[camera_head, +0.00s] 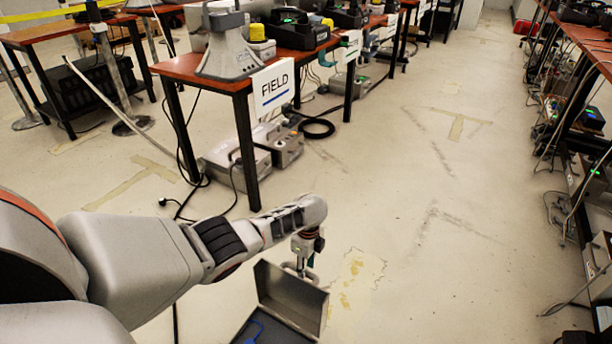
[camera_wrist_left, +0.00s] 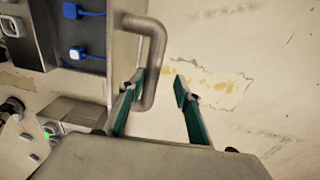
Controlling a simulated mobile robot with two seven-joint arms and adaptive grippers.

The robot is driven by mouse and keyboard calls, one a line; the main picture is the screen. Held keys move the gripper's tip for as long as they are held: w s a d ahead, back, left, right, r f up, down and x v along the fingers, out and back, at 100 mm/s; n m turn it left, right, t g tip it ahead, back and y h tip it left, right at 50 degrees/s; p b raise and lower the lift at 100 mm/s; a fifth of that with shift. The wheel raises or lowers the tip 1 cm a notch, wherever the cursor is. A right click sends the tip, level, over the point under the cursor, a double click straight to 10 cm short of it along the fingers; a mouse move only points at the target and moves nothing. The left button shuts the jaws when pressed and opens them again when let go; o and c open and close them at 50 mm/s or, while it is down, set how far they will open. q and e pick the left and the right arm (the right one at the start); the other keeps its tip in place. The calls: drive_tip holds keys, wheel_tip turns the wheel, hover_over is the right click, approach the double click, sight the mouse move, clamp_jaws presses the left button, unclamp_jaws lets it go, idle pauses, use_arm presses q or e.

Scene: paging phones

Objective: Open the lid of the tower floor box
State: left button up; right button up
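The tower floor box (camera_head: 262,328) is at the bottom of the head view. Its grey lid (camera_head: 292,297) stands raised, and the dark inside with a blue cable shows. In the left wrist view, the open box (camera_wrist_left: 75,40) with blue plugs is at upper left. A bent grey handle (camera_wrist_left: 155,40) sticks out beside it. My left gripper (camera_wrist_left: 160,84) has its green-padded fingers apart, with the handle's lower end between them, nearer the left finger. In the head view my left gripper (camera_head: 303,264) is just behind the lid, its fingertips partly hidden. My right gripper is out of view.
A wooden table (camera_head: 215,73) with a FIELD sign (camera_head: 274,88) stands at upper left, with grey cases (camera_head: 240,160) and loose cables under it. A bench with equipment (camera_head: 590,120) runs along the right. The floor between is clear.

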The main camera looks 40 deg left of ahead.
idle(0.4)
use_arm(q)
drive_tip(key=shift+w+r, duration=0.1)
wheel_tip(320, 180, up, 12)
drive_tip(key=shift+w, duration=0.25)
idle(0.4)
drive_tip(key=shift+a, duration=0.1)
idle(0.3)
